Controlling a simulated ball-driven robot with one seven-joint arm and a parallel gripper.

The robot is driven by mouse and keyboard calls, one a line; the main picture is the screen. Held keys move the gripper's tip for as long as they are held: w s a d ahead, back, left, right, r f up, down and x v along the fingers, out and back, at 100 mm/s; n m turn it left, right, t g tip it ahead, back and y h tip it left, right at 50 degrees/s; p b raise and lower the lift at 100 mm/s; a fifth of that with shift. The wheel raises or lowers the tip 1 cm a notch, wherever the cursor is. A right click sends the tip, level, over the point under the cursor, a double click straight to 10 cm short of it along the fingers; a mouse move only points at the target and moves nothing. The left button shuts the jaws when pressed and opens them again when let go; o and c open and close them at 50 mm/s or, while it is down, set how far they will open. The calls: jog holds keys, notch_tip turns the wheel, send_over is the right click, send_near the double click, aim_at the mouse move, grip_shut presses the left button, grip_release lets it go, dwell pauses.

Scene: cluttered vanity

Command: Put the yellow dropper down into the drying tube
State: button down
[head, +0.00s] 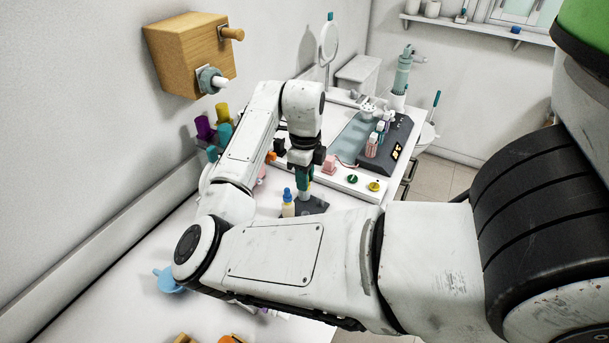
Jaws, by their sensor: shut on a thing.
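My gripper (306,168) points down over the vanity, above a dark flat pad (313,206). It is shut on a slim teal and yellowish thing (303,183), which looks like the yellow dropper; it hangs about upright, and whether its lower end touches anything is unclear. Just left of it stands a small cream bottle with a blue top (288,208). I cannot pick out the drying tube for sure. Purple (204,128), yellow (222,113) and teal (224,132) cylinders stand by the wall, left of my arm.
A dark sloped stand (397,143) with small bottles is at the right. A white strip with green (352,179) and yellow (375,186) knobs lies before it. A wooden box (188,50) hangs on the wall. A light blue cup (168,281) is at the lower left. My forearm hides much of the tabletop.

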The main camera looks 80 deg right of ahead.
jog(key=shift+f+b, duration=1.35)
jog(key=shift+f, duration=0.9)
jog(key=shift+f+b, duration=1.7)
jog(key=shift+f, duration=1.2)
dwell(0.5)
jog(key=c, duration=0.8)
grip_release()
notch_tip(320, 180, up, 11)
jog(key=shift+f+b, duration=0.1)
jog(key=shift+b, duration=0.45)
jog(key=shift+s, duration=0.15)
